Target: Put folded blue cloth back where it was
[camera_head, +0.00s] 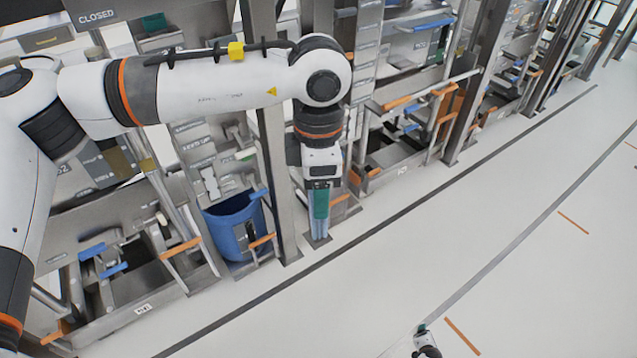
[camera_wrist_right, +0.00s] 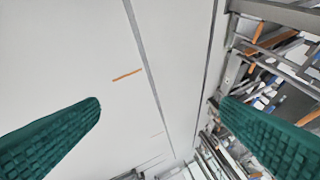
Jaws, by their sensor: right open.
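I cannot make out a folded blue cloth for certain in either view. A blue bin (camera_head: 232,226) stands low in the rack, left of my left gripper in the head view. My left gripper (camera_head: 320,236) points down in front of a rack post, with green finger pads; its finger gap is not clear. My right gripper (camera_head: 422,328) shows small at the bottom edge of the head view, out over the floor. In the right wrist view its two green fingers (camera_wrist_right: 160,102) are wide apart with nothing between them.
Metal racks (camera_head: 282,160) with blue and orange handles run from the lower left to the upper right. A pale floor (camera_head: 470,190) with dark lines and orange marks lies open to the right. The racks also edge the right wrist view (camera_wrist_right: 275,45).

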